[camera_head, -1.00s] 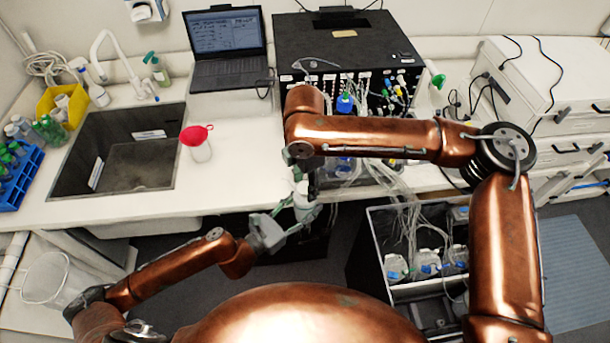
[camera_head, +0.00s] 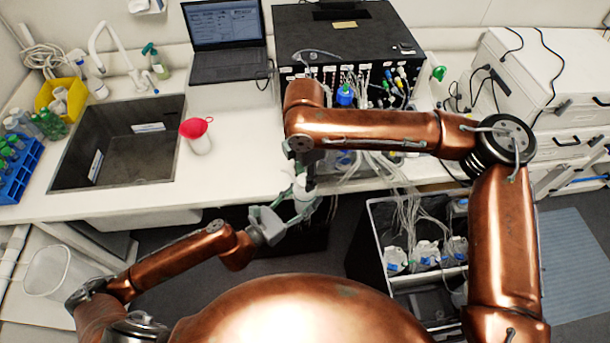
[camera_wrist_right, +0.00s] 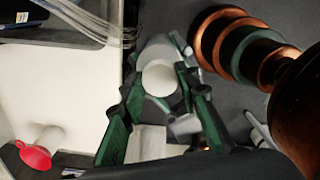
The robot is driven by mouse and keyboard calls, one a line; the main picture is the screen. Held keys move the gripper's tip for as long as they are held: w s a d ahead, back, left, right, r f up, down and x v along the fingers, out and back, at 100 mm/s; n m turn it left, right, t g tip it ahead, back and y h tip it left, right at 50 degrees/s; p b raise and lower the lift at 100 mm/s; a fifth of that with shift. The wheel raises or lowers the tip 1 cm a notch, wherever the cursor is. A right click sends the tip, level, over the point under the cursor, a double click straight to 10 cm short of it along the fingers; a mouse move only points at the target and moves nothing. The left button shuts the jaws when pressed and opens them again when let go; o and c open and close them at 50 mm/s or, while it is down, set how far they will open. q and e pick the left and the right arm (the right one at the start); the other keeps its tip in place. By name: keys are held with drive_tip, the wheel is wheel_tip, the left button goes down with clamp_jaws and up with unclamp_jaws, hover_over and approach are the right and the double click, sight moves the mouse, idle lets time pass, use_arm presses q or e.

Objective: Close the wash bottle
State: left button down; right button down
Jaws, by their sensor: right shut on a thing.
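A white bottle (camera_head: 302,196), which looks like the wash bottle, is upright in front of the counter edge. My left gripper (camera_head: 300,212) has its fingers around the bottle's body from the left. My right gripper (camera_head: 300,172) comes down over the bottle's top, partly hidden by my right arm. In the right wrist view, the green fingers of the right gripper (camera_wrist_right: 160,98) are shut on a round white part (camera_wrist_right: 160,78), apparently the bottle's cap or top. Whether this part is seated on the bottle cannot be told.
A white bottle with a red funnel-like top (camera_head: 197,130) stands on the counter beside the sink (camera_head: 125,160). A laptop (camera_head: 228,60) and a black instrument (camera_head: 340,40) are behind. A black crate (camera_head: 372,255) with tubed bottles stands right. The counter front is clear.

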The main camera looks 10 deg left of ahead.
drive_tip(key=m, duration=0.8)
drive_tip(key=c, duration=1.5)
unclamp_jaws()
drive_tip(key=shift+o, duration=0.2)
drive_tip(key=shift+r, duration=2.25)
drive_tip(key=shift+c, duration=0.4)
wheel_tip(320, 180, up, 4)
drive_tip(key=n, duration=0.3)
drive_tip(key=shift+f+n, duration=0.25)
drive_tip(key=shift+n, duration=0.05)
